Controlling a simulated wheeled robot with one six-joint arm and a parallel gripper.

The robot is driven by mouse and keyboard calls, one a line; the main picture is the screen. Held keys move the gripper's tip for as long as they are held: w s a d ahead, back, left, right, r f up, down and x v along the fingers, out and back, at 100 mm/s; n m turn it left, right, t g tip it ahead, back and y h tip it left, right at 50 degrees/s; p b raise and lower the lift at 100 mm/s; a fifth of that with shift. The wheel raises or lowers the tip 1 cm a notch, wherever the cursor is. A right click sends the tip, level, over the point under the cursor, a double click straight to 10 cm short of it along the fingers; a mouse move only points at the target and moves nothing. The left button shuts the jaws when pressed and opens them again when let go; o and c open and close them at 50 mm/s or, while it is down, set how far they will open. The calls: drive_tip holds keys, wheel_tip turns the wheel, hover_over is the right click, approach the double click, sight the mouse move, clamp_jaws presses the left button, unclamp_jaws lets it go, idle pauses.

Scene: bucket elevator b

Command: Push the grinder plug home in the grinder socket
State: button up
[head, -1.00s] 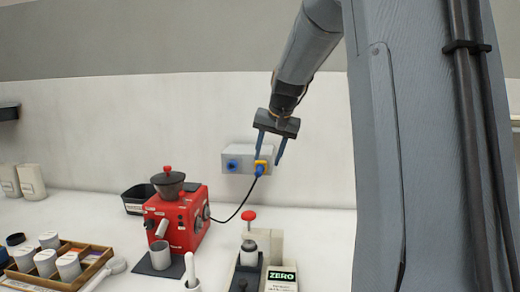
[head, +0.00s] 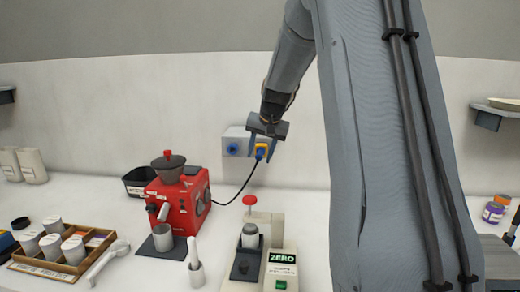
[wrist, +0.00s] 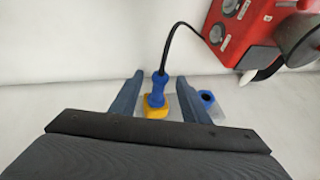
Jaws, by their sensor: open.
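The grinder plug (head: 259,155) is blue, with a black cord running to the red grinder (head: 183,203). It sits at a yellow piece (head: 262,148) on the front of a grey wall box (head: 236,132), which looks like the grinder socket. The plug also shows in the wrist view (wrist: 158,88), against the yellow piece (wrist: 156,106). I cannot tell how deep it sits. My gripper (head: 261,157) is open, with one finger on each side of the plug and a visible gap to both in the wrist view (wrist: 160,76).
A second blue outlet (head: 233,149) is on the same box, to the left. A wooden tray (head: 62,266) of cups is at left. The wall around the box is clear.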

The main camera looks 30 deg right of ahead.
clamp_jaws()
drive_tip(key=shift+s+a, duration=0.4)
drive_tip(key=shift+s, duration=0.2)
idle(0.7)
drive_tip(key=shift+s+a+p, duration=0.3)
drive_tip(key=shift+s+a, duration=0.3)
drive_tip(key=shift+s, duration=0.3)
drive_tip(key=shift+s+a+p, duration=0.25)
drive_tip(key=shift+s+a, duration=0.35)
drive_tip(key=shift+s, duration=0.25)
drive_tip(key=shift+s+a+p, duration=0.25)
drive_tip(key=shift+s+a, duration=0.3)
drive_tip(key=shift+s, duration=0.3)
drive_tip(key=shift+s+a+p, duration=0.2)
drive_tip(key=shift+s+a, duration=0.35)
drive_tip(key=shift+s, duration=0.3)
